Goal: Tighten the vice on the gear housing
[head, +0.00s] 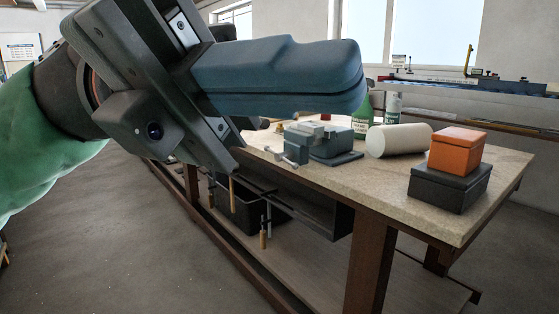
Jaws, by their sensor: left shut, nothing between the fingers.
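The vice (333,146) is a small teal-grey bench vice on the near left part of the workbench top. Its handle bar (286,156) hangs at the bench's left edge. A light grey block (309,129) shows at the jaws; I cannot tell whether it is the gear housing or part of the vice. My left gripper (352,89) is large in the foreground, its two blue fingers shut together and empty. In the picture it lies above the vice, well nearer the camera and apart from it. My right gripper is out of view.
On the workbench (385,191), a pale cylinder (398,140) lies right of the vice. An orange box (456,149) sits on a dark box (448,185). A green bottle (361,119) and a white spray can (393,108) stand behind. Bare floor (150,250) lies left of the bench.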

